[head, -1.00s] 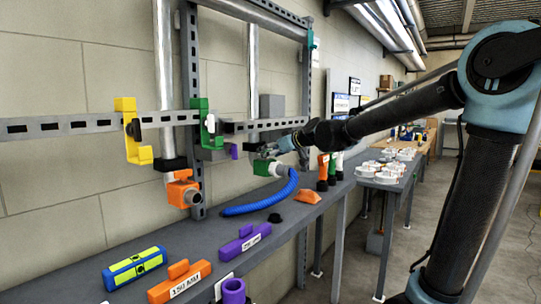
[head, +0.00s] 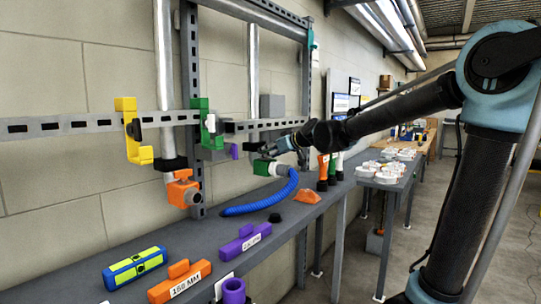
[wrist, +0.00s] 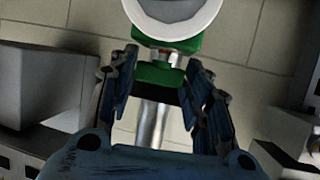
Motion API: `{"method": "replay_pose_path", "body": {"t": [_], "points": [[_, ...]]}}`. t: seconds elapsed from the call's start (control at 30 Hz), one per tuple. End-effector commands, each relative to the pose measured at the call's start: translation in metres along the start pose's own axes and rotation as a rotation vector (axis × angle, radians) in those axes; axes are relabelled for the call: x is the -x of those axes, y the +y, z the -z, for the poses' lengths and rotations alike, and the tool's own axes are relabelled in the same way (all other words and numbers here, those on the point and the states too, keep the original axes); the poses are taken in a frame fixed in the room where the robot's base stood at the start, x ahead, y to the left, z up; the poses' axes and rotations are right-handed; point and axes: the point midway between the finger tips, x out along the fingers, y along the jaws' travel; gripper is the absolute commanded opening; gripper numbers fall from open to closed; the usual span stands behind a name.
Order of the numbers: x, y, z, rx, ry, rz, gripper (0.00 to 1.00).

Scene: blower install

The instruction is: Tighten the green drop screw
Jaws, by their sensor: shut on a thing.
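The green drop fitting (head: 262,167) hangs under the metal rail at the lower end of a vertical pipe. A white collar (head: 281,170) and a blue ribbed hose join it on the right. My gripper (head: 268,153) is at this fitting, small and partly hidden in the head view. In the wrist view, my gripper (wrist: 160,62) has its two dark blue fingers on either side of a green block (wrist: 160,74), shut on it. I take this block to be the green drop screw. A larger green part (wrist: 172,42) with a white ring is just beyond it.
The blue hose (head: 262,203) curves down onto the grey bench (head: 210,235). Yellow (head: 133,145) and green (head: 207,125) brackets sit on the rail. An orange fitting (head: 180,191) hangs left. Orange and purple labelled blocks lie in front. The wall is close behind.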

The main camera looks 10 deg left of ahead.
Motion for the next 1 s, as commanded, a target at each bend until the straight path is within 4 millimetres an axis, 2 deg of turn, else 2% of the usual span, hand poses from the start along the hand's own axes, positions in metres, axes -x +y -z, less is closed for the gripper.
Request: {"method": "replay_pose_path", "body": {"t": [1.0], "points": [[-0.0009, -0.0042, 0.002, -0.11, 0.003, -0.276, 0.21]]}}
